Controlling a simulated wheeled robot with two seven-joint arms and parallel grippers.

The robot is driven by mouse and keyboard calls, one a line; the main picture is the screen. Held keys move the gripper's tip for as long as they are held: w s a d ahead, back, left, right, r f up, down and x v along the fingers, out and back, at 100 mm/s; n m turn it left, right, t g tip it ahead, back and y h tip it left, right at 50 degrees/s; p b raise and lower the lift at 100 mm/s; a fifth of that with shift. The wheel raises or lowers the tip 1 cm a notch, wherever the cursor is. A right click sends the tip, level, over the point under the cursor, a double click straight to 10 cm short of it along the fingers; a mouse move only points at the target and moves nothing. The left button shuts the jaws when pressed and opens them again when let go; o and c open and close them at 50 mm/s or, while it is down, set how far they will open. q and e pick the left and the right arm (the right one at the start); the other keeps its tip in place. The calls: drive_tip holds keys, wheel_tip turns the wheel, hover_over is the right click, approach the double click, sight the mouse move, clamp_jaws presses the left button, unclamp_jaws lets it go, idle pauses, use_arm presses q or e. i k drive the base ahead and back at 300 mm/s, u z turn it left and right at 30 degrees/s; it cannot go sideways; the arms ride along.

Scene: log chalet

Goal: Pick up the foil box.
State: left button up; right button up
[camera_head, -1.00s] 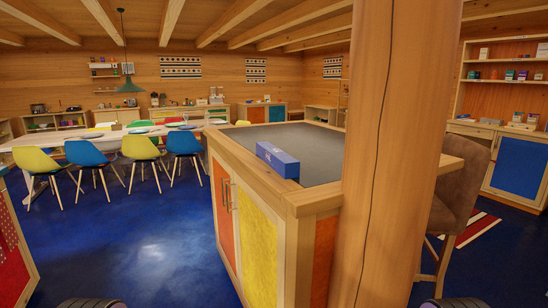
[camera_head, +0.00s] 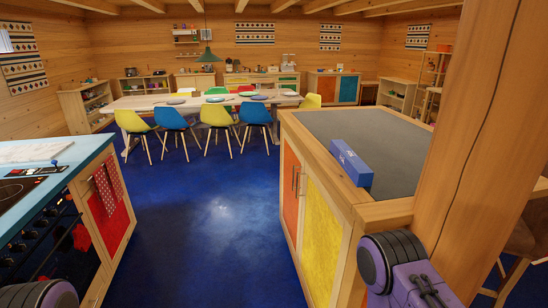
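The foil box is a long blue box (camera_head: 351,163) with pale lettering on its side. It lies on the dark top of the wooden island (camera_head: 400,131), along the island's left edge near its front corner. Nothing touches it. A purple and dark part of my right arm shows at the lower right, in front of the island. A dark rounded part of my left arm shows at the bottom left corner. Neither gripper's fingers are in the picture.
A thick wooden post (camera_head: 482,130) stands at the island's right front. A stove counter (camera_head: 60,195) with a light blue top is on the left. Blue floor (camera_head: 205,225) lies open between them. A dining table (camera_head: 150,103) with several coloured chairs stands behind.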

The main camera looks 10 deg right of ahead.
sight(361, 175)
drive_tip(key=u, duration=0.65)
drive_tip(key=i, duration=2.7)
drive_tip(key=z, duration=3.55)
